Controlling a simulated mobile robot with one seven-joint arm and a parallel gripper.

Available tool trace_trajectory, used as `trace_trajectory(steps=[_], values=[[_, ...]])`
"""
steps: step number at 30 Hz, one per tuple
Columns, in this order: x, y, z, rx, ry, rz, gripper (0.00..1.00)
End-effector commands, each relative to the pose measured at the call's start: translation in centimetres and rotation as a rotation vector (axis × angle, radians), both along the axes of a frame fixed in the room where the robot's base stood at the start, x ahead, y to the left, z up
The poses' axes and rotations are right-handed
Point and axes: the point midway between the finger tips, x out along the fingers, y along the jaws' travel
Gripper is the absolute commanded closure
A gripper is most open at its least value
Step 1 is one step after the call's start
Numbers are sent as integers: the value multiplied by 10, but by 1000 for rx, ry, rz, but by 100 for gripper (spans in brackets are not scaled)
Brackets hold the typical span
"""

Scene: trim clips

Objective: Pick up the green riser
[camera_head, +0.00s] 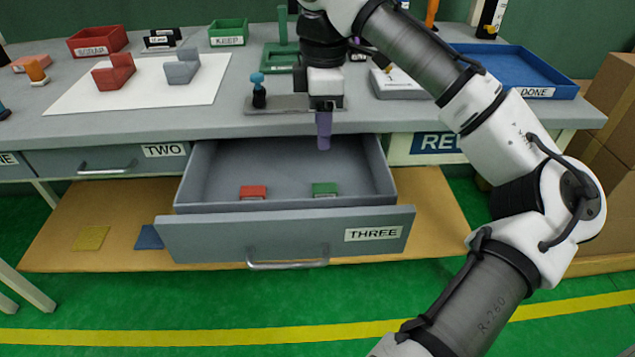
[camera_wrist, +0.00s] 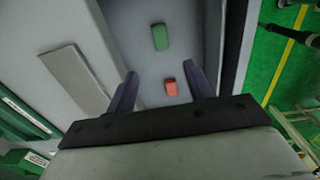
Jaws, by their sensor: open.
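The green riser (camera_head: 325,189) is a small green block lying in the open drawer labelled THREE (camera_head: 290,232), right of the middle. In the wrist view the green riser (camera_wrist: 160,37) shows beyond my fingertips, on the drawer floor. A similar red block (camera_head: 253,192) lies to its left in the drawer; in the wrist view the red block (camera_wrist: 171,87) shows between my fingers. My gripper (camera_head: 323,146) points down above the back of the drawer, with purple fingers. In the wrist view my gripper (camera_wrist: 162,75) is open with nothing between its fingers at their height.
The bench edge and a grey plate (camera_head: 290,103) are close behind my gripper. A blue DONE tray (camera_head: 515,70) sits at the right. A white sheet (camera_head: 140,88) holds a red and a grey part. The drawer walls surround both blocks, with bare floor between them.

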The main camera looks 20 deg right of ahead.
Motion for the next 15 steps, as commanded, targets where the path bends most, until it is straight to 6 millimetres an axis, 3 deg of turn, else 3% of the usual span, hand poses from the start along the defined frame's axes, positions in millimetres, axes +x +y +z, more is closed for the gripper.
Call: trace_trajectory(steps=[15], values=[[-4,-5,-79,-4,17,-6,47]])
